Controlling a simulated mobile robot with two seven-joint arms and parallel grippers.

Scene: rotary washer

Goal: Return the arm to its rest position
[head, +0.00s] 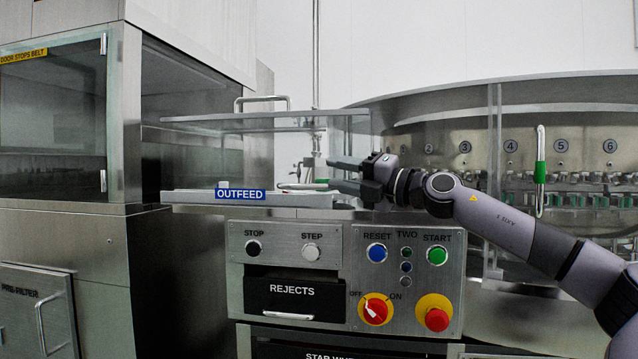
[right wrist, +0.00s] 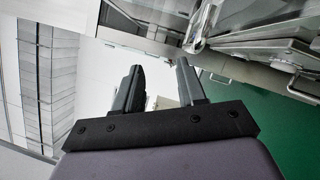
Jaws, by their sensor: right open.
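My right arm (head: 508,226) comes in from the right edge of the head view and reaches to the middle. My right gripper (head: 345,178) is open and points left, in front of the outfeed opening and above the control panel. In the right wrist view its two dark fingers (right wrist: 158,88) stand apart with nothing between them. My left gripper is in neither view.
The control panel (head: 345,262) below has reset (head: 376,252) and start (head: 437,255) buttons, an off/on switch (head: 375,309) and a red stop knob (head: 436,319). A clear guard (head: 270,122) covers the outfeed (head: 290,199). The rotary washer (head: 560,150) stands behind my right arm.

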